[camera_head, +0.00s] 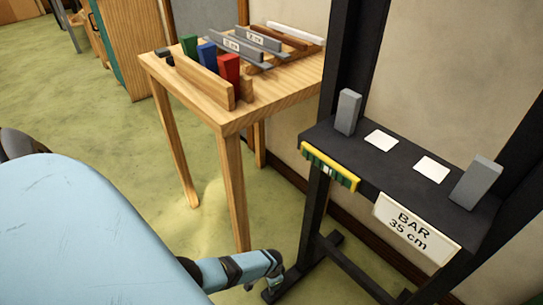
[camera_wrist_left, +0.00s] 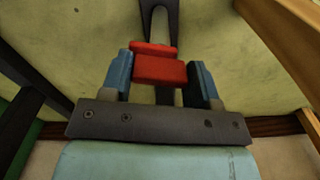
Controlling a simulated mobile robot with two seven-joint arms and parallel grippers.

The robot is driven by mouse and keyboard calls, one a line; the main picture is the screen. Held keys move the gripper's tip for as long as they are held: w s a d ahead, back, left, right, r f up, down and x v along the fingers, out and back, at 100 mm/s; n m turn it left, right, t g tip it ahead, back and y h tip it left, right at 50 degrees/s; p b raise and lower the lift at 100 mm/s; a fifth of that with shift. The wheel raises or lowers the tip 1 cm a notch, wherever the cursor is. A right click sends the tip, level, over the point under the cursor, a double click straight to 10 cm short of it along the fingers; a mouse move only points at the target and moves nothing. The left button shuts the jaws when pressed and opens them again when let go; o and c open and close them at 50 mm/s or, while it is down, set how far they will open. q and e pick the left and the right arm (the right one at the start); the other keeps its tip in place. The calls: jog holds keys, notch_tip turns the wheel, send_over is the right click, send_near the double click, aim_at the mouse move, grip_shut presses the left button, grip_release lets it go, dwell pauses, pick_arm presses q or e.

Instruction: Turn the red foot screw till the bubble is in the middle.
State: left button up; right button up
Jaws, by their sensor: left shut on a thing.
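The red foot screw (camera_wrist_left: 160,70) is between the two blue fingers of my left gripper (camera_wrist_left: 162,82) in the left wrist view, and the fingers are shut on it. It sits at a dark foot of the stand (camera_wrist_left: 156,22). In the head view my left gripper (camera_head: 274,282) is low at the stand's near left foot, and I cannot make out the red screw there. The level (camera_head: 330,166), with a yellow top and a green vial, is on the front edge of the dark stand's shelf (camera_head: 405,167). Pale marks show near the vial's middle; the bubble's exact place is too small to tell. My right gripper is not in view.
The shelf carries two grey blocks (camera_head: 347,112) (camera_head: 476,182), two white pads and a "BAR 35 cm" label (camera_head: 416,228). A wooden table (camera_head: 285,88) with coloured blocks and bars stands left of the stand. The green floor between them is open.

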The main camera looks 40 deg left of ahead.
pick_arm(q)
jog(key=n, duration=0.3)
jog(key=shift+n+p, duration=0.3)
jog(key=shift+p, duration=0.1)
jog(key=shift+n, duration=0.5)
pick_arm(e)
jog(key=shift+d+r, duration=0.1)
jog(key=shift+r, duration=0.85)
pick_arm(q)
jog(key=o, duration=0.9)
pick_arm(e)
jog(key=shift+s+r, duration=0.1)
